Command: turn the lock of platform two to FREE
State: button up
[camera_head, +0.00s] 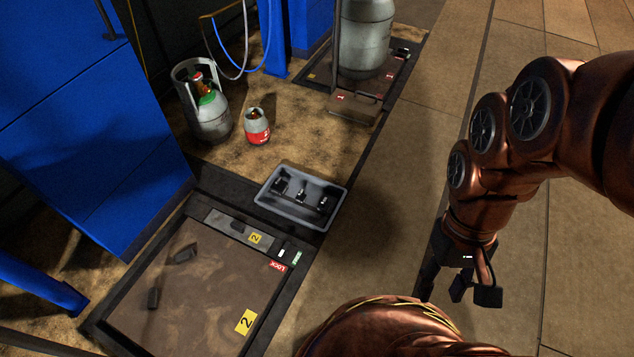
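Platform two (205,290) is a low brown plate in a dark frame at the lower left, marked with yellow "2" labels. Its lock (284,250) is at the right end of the frame's far strip, a small dark and whitish part. The exact lever position is too small to tell. My gripper (443,290) hangs at the right over bare floor, well apart from the lock. Its dark fingers look spread and empty.
A grey tray (266,201) with several black items stands just beyond the lock. Gas cylinders (208,118) (257,127) and platform one (395,82) are farther back. Floor right of the platform is clear.

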aim_at(287, 246)
jog(key=z, duration=1.25)
jog(key=k, duration=0.95)
jog(key=u, duration=1.55)
jog(key=i, duration=0.5)
jog(key=z, duration=0.05)
